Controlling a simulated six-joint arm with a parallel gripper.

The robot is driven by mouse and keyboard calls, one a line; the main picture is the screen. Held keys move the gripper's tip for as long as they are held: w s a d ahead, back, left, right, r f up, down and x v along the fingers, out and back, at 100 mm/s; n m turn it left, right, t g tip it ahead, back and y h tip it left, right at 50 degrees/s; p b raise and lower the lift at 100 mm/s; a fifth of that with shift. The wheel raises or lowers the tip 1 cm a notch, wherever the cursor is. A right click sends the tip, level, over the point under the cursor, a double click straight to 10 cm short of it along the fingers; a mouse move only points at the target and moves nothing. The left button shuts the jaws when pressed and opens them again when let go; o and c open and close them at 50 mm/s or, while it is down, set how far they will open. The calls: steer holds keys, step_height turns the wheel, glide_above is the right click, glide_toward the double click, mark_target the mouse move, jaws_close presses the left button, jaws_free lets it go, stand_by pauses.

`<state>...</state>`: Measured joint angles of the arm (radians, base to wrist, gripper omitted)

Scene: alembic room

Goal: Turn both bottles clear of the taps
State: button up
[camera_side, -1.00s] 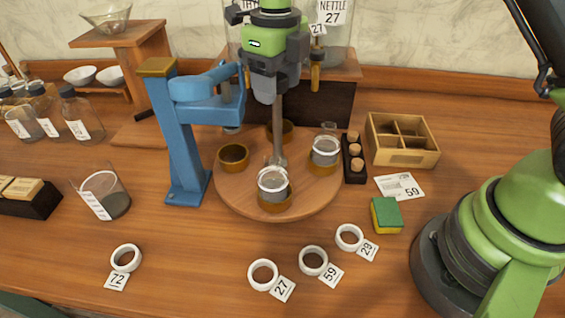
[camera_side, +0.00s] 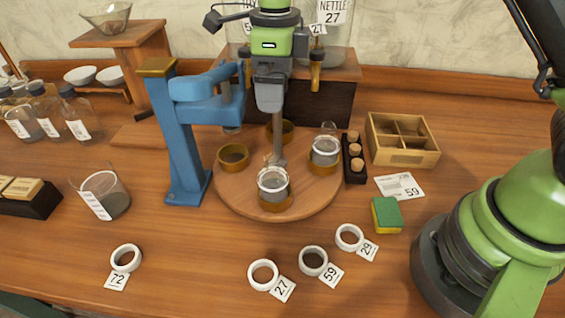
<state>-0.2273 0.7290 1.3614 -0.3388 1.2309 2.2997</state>
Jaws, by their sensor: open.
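A round wooden turntable (camera_side: 229,193) carries two glass bottles with white collars. One bottle (camera_side: 273,187) sits in a brown ring at the front, the other (camera_side: 325,152) in a ring at the right. The left and back rings hold no bottle that I can see. A grey post rises from the turntable's middle. My gripper (camera_side: 270,108) points down at the post's upper part and is open; whether its fingers straddle the post or are in front of it I cannot tell. A brass tap (camera_side: 315,78) shows behind, right of my gripper. Another tap is mostly hidden at its left.
A blue stand (camera_side: 180,140) with an arm rises close left of the turntable. A vial rack (camera_side: 354,160) and divided wooden box (camera_side: 402,140) are at the right, with a sponge (camera_side: 386,214) in front. White rings (camera_side: 264,274) with tags lie at the front.

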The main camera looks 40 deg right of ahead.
steer(key=shift+n, duration=0.3)
steer(key=n, duration=0.6)
steer(key=c, duration=1.6)
